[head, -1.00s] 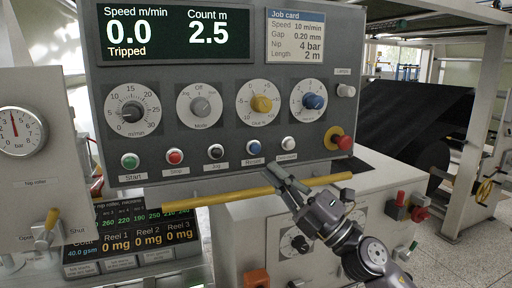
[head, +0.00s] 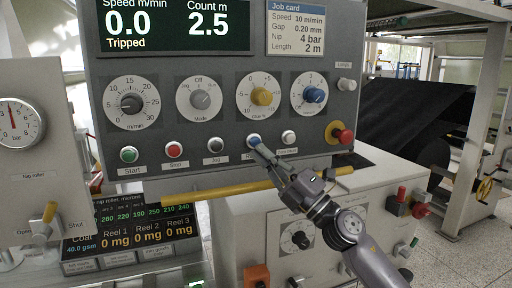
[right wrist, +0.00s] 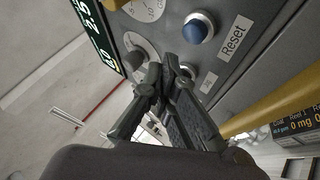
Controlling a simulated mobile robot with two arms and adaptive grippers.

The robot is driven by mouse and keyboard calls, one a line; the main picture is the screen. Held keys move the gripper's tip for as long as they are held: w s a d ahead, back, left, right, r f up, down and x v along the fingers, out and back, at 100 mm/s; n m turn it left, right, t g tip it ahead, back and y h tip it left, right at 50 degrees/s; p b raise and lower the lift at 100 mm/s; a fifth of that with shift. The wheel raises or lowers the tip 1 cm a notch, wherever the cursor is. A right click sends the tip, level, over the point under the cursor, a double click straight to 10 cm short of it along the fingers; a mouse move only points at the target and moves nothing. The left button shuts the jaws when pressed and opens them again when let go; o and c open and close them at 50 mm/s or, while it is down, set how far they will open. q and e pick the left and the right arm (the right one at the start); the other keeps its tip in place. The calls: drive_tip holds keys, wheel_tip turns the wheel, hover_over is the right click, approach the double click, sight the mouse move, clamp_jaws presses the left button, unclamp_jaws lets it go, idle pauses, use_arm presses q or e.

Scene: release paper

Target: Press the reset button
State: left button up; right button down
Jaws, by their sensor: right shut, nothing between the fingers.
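The Reset button (head: 254,140) is a blue cap in a silver ring, in the row of buttons on the grey control panel. In the right wrist view the blue button (right wrist: 197,29) shows at the top, with its "Reset" label beside it. My right gripper (head: 261,150) is shut and empty. Its fingertips are just below the button in the head view and partly cover its label. In the right wrist view the fingertips (right wrist: 163,72) appear beside the button with a gap between; contact cannot be seen. My left gripper is out of view.
Start (head: 129,155), Stop (head: 174,150), Jog (head: 215,145) and a white button (head: 289,137) flank Reset. A red emergency button (head: 343,135) is at the right. A yellow bar (head: 215,192) runs below the panel. The display (head: 170,28) reads "Tripped".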

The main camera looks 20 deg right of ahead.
sight(255, 142)
drive_tip(key=shift+w+a, duration=0.15)
drive_tip(key=shift+w, duration=0.95)
drive_tip(key=shift+w, duration=0.15)
idle(0.6)
drive_tip(key=shift+w, duration=0.25)
drive_tip(key=shift+w+r+b, duration=0.1)
drive_tip(key=shift+w+b, duration=0.3)
idle(0.7)
drive_tip(key=shift+s, duration=0.15)
drive_tip(key=shift+s+p, duration=0.35)
drive_tip(key=shift+s, duration=0.35)
